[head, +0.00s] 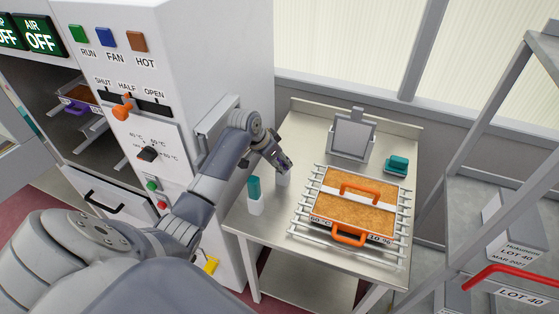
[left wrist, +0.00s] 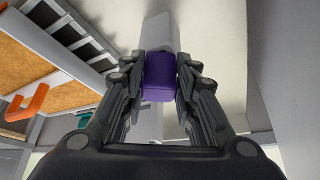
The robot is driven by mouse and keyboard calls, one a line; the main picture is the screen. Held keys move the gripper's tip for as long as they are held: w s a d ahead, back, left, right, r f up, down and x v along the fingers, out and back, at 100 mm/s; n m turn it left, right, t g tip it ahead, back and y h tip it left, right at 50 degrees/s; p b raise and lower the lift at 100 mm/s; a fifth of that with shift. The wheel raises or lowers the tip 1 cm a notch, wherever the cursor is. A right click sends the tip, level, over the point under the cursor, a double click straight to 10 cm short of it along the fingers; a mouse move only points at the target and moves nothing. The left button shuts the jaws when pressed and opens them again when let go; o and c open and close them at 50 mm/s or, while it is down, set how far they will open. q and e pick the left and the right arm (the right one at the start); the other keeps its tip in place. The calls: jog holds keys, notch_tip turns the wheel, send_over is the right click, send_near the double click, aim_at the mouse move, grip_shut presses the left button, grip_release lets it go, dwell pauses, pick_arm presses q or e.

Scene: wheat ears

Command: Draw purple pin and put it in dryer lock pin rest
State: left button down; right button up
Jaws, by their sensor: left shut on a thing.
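My left gripper (head: 284,166) is over the left part of the metal table, beside the dryer. In the left wrist view it (left wrist: 160,85) is shut on a purple pin (left wrist: 160,77), with one finger on each side. A pale upright holder (left wrist: 160,35) lies straight beyond the pin, in line with it. Its white side (head: 283,179) shows just under the gripper in the head view. I cannot tell how deep the pin sits in it. The gripper hides the pin in the head view. My right gripper is not in view.
A teal pin (head: 254,186) stands in a white holder (head: 256,206) nearby. An orange-handled grain tray (head: 350,188) lies on a rack. A grey panel (head: 352,138) and teal item (head: 397,164) stand behind. The dryer (head: 185,40) is left, with a purple-handled tray (head: 75,106) inside.

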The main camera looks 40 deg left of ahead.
pick_arm(q)
jog(key=c, duration=1.2)
grip_release()
jog(key=shift+f, duration=0.1)
jog(key=v, duration=1.2)
jog(key=shift+s+f, duration=0.1)
